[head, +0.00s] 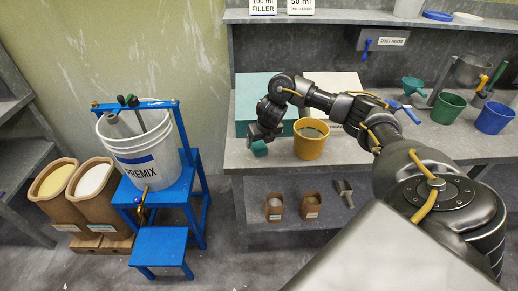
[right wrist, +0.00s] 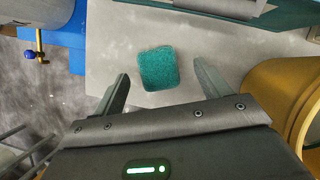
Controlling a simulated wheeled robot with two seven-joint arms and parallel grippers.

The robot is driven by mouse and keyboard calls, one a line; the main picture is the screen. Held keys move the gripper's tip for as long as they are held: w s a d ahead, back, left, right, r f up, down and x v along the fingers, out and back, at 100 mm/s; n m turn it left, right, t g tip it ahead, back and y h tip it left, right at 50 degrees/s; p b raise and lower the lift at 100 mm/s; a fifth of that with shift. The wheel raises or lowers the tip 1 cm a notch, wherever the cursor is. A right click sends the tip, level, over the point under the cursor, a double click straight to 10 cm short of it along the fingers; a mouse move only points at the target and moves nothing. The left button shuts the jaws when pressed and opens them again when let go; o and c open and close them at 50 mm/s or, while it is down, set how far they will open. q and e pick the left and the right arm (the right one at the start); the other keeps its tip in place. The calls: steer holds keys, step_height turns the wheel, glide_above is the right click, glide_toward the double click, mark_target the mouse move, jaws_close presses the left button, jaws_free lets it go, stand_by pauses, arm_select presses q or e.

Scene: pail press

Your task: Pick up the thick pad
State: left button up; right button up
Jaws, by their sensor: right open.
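The thick pad is a teal, rounded square pad (head: 260,149) on the grey bench top, near its front left end. In the right wrist view the pad (right wrist: 159,69) lies between and slightly beyond the two fingertips. My right gripper (head: 256,139) is open and empty, pointing down just above the pad. Its fingers stand apart on either side of the pad in the right wrist view, with no contact seen. My left gripper is not in view.
A yellow bucket (head: 311,145) stands close to the right of the pad. A teal box (head: 254,88) is behind. A blue stand (head: 188,185) with the white PREMIX pail (head: 134,153) is left of the bench (head: 236,158). Green and blue buckets stand farther right.

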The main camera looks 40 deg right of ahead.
mark_target(259, 145)
steer(key=shift+x, duration=1.95)
steer(key=shift+s+a, duration=0.15)
steer(key=shift+a, duration=0.05)
steer(key=c, duration=1.1)
steer(key=shift+c, duration=0.2)
steer(key=shift+r, duration=0.5)
steer(key=v, duration=0.1)
steer(key=b+v, duration=0.1)
steer(key=v, duration=0.1)
steer(key=shift+w+d+r, duration=0.1)
steer(key=shift+w, duration=0.2)
steer(key=s+r+p, duration=0.2)
steer(key=s+r, duration=0.2)
steer(key=s, duration=0.2)
steer(key=s+a+r+p, duration=0.1)
steer(key=s+r+p, duration=0.1)
steer(key=s+r, duration=0.3)
steer(key=shift+s+a, duration=0.35)
steer(key=shift+s, duration=0.85)
